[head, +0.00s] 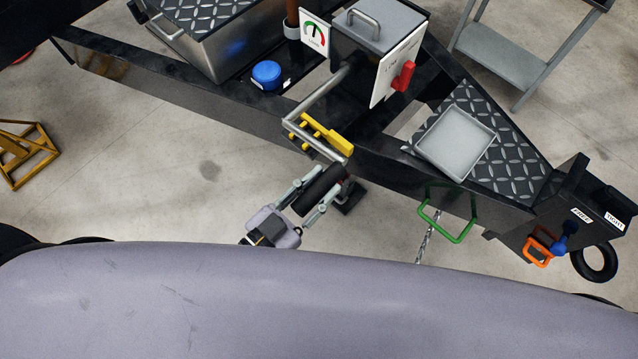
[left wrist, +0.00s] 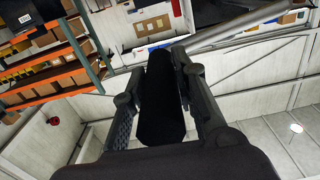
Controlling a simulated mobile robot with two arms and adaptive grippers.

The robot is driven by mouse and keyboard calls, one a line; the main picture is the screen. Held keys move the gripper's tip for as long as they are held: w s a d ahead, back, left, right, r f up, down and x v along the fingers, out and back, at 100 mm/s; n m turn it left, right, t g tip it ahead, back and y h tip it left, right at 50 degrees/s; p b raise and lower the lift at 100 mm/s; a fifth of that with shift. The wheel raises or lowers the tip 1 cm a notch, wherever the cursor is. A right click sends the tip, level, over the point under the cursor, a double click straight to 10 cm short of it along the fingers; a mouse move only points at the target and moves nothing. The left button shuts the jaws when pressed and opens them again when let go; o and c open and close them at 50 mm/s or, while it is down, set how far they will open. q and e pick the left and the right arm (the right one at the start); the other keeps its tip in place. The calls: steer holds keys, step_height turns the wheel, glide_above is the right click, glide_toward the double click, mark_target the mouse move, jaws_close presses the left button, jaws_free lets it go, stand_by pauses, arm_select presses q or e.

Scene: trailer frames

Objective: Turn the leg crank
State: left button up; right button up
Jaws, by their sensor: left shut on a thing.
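The leg crank (head: 318,104) is a bent grey metal bar beside the black trailer frame, with a black cylindrical grip (head: 318,189) at its lower end. My left gripper (head: 317,192) is shut on this grip, a finger on either side. The left wrist view shows the black grip (left wrist: 160,100) between the two fingers, with the grey bar (left wrist: 235,36) running off to the upper right. My right gripper is not in view.
A yellow block (head: 328,135) with pegs sits beside the crank. A grey tray (head: 455,142) lies on the tread plate. A green handle (head: 446,238) and a chain (head: 425,242) hang from the frame. A grey box with a red switch (head: 403,76) stands above. Concrete floor (head: 160,160) is open at left.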

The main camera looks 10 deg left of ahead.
arm_select(q)
steer(key=shift+f, duration=0.1)
jaws_close()
steer(key=shift+f+m, duration=0.6)
steer(key=shift+f, duration=0.2)
step_height(320, 180, down, 10)
steer(key=w+a+m+b, duration=0.2)
steer(key=m+b, duration=0.2)
steer(key=m, duration=0.4)
steer(key=w+a+f+m+b, duration=0.6)
steer(key=w+a+m, duration=0.1)
steer(key=a+m, duration=0.3)
steer(key=shift+w+a+f+m, duration=0.2)
steer(key=shift+a+f+m, duration=0.1)
steer(key=shift+a, duration=0.15)
steer(key=o, duration=1.1)
jaws_free()
steer(key=shift+c, duration=0.2)
